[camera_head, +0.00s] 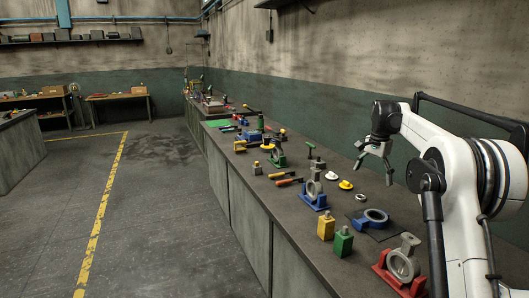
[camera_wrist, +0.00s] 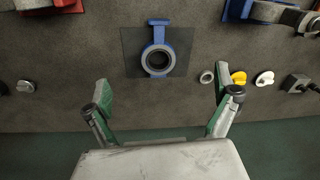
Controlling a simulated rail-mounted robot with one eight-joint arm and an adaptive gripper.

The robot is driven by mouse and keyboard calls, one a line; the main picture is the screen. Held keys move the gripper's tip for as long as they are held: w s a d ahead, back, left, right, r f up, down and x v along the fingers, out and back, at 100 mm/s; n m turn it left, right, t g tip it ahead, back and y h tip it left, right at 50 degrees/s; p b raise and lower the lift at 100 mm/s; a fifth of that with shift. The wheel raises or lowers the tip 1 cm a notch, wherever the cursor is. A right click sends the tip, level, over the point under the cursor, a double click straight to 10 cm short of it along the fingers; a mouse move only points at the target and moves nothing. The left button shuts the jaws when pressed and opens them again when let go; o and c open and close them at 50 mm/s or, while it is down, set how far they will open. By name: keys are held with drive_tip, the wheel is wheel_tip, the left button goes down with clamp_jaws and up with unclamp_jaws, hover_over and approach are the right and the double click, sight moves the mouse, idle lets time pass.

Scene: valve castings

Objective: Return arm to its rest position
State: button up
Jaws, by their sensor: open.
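My gripper (camera_head: 376,161) is at the end of my white arm, raised above the bench at the right in the head view. In the wrist view my gripper (camera_wrist: 162,88) has its two green-padded fingers spread wide with nothing between them. Past the fingertips lies a blue valve casting with a grey ring (camera_wrist: 158,60) on a dark square mat (camera_wrist: 129,68). The same blue casting (camera_head: 373,219) lies on the bench in the head view, apart from the gripper.
A red casting with a grey ring (camera_head: 402,265) stands close to my arm. Yellow (camera_head: 326,226) and green (camera_head: 343,241) blocks stand near the bench's front edge. A blue-based casting (camera_head: 313,194), screwdrivers (camera_head: 287,182) and other parts fill the bench (camera_head: 262,206) farther along. The aisle floor at left is clear.

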drive_tip(key=s+a+r+n+t, duration=0.15)
drive_tip(key=s+a+r, duration=0.25)
drive_tip(key=s, duration=0.4)
drive_tip(key=s+a+r+n+t, duration=0.1)
drive_tip(key=s+a+r+n, duration=0.1)
drive_tip(key=s+a+r, duration=0.45)
drive_tip(key=s+a+r+n+t, duration=0.1)
drive_tip(key=s+a+n, duration=0.1)
drive_tip(key=s, duration=0.7)
drive_tip(key=s+a+f+n, duration=0.2)
drive_tip(key=s+f, duration=0.2)
drive_tip(key=s, duration=0.5)
drive_tip(key=s+a+f+n+t, duration=0.1)
drive_tip(key=s+a+f, duration=0.2)
drive_tip(key=s, duration=0.6)
drive_tip(key=s+a+f+n+t, duration=0.1)
drive_tip(key=s+a+f+n, duration=0.1)
drive_tip(key=s+f, duration=0.4)
drive_tip(key=s, duration=0.3)
drive_tip(key=shift+s+a+f+n, duration=0.15)
drive_tip(key=shift+s+f+n, duration=0.1)
drive_tip(key=shift+n, duration=0.1)
drive_tip(key=shift+t, duration=0.25)
